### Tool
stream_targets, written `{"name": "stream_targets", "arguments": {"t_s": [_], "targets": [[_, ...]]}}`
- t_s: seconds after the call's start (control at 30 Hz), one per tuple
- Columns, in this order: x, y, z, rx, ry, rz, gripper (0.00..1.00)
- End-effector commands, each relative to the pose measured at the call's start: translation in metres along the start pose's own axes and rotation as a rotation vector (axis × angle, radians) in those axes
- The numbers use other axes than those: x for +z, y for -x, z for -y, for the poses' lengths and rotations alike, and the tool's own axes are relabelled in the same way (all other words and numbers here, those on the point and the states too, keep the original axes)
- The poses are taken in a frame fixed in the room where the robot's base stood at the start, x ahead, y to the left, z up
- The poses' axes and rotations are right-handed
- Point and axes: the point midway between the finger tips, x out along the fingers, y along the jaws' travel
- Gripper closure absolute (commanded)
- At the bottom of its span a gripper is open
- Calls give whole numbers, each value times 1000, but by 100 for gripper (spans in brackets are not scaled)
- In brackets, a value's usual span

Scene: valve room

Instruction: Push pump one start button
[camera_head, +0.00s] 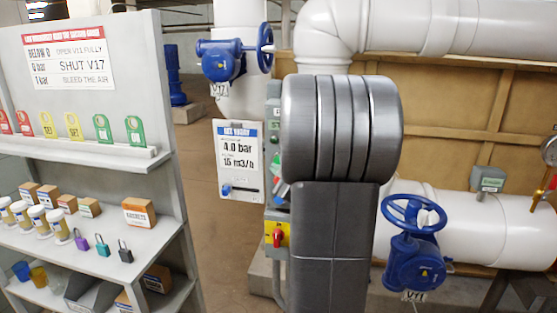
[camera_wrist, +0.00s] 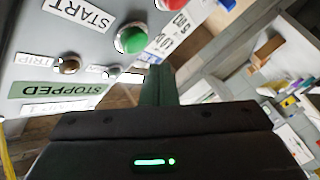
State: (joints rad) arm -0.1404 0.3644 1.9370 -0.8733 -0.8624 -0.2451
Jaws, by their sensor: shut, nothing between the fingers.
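In the wrist view, a green round button (camera_wrist: 130,40) sits on a grey panel (camera_wrist: 35,55) beside a white START label (camera_wrist: 82,17). Part of a red button (camera_wrist: 167,4) shows at the top edge. My gripper (camera_wrist: 158,70) is shut and empty, its narrow fingers pointing toward the panel just right of and below the green button. I cannot tell whether the fingertips touch anything. A green STOPPED plate (camera_wrist: 60,90) and small lamps (camera_wrist: 68,64) are at left. In the head view my arm hides my gripper and most of the panel, whose edge (camera_head: 272,120) shows.
A yellow plate with a red switch (camera_head: 277,236) is low beside my arm. Blue handwheel valves stand at V12 (camera_head: 222,62) and V11 (camera_head: 415,262). White pipes (camera_head: 480,225) run at right. A shelf (camera_head: 150,235) with tags and padlocks is at left, with clear floor (camera_head: 222,240) between.

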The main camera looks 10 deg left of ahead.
Motion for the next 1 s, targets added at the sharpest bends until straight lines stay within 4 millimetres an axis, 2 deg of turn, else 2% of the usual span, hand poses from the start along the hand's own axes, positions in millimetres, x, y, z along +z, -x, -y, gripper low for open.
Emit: {"name": "stream_targets", "arguments": {"t_s": [0.3, 1.0], "targets": [[9, -11, -8, 0, 0, 0, 100], [9, -11, -8, 0, 0, 0, 100]]}}
